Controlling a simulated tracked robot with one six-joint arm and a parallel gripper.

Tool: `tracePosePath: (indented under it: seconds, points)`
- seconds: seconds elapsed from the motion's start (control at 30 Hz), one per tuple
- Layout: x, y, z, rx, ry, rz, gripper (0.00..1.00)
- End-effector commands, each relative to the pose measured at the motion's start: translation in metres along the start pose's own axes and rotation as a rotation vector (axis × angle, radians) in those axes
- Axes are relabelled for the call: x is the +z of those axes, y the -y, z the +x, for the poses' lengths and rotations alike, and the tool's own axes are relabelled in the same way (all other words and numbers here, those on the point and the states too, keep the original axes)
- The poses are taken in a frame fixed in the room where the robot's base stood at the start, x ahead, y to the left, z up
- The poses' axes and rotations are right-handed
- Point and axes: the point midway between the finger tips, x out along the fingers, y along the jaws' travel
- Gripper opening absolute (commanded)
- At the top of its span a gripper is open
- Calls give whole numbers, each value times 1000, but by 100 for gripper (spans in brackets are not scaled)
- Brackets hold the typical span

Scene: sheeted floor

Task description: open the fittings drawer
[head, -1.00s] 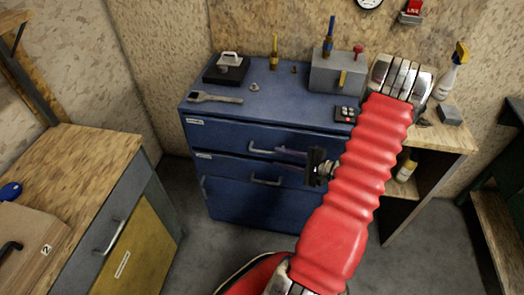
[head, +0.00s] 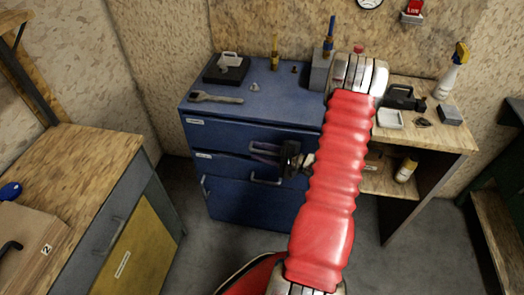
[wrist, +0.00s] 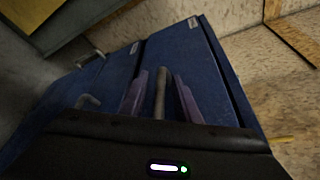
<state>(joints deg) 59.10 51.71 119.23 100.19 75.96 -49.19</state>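The blue cabinet (head: 235,135) has a top drawer (head: 222,133), a middle drawer (head: 228,167) and a lower front, all closed. The drawer labels are too small to read, so I cannot tell which is the fittings drawer. My gripper (head: 264,150) is at the top drawer's handle, which it mostly hides in the head view. In the wrist view, the gripper's two purple fingers (wrist: 160,95) stand apart on either side of a grey bar handle (wrist: 160,88), with gaps showing. The middle drawer's handle (head: 267,181) is below the gripper and also shows in the wrist view (wrist: 87,102).
On the cabinet top lie a wrench (head: 216,98) and a black box (head: 226,69). A wooden shelf unit with a spray bottle (head: 452,68) stands at right, a wooden bench (head: 88,150) at left. The grey floor before the cabinet is clear.

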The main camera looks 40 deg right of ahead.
Motion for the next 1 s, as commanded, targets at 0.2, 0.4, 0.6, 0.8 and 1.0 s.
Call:
tracePosePath:
  seconds: [0.2, 0.4, 0.6, 0.8, 1.0]
  points:
    - [0, 0, 0, 0, 0, 0, 19]
    - [0, 0, -1, 0, 0, 0, 5]
    - [0, 0, -1, 1, 0, 1, 0]
    - [0, -1, 0, 1, 0, 1, 0]
    - [-3, 1, -2, 1, -2, 1, 0]
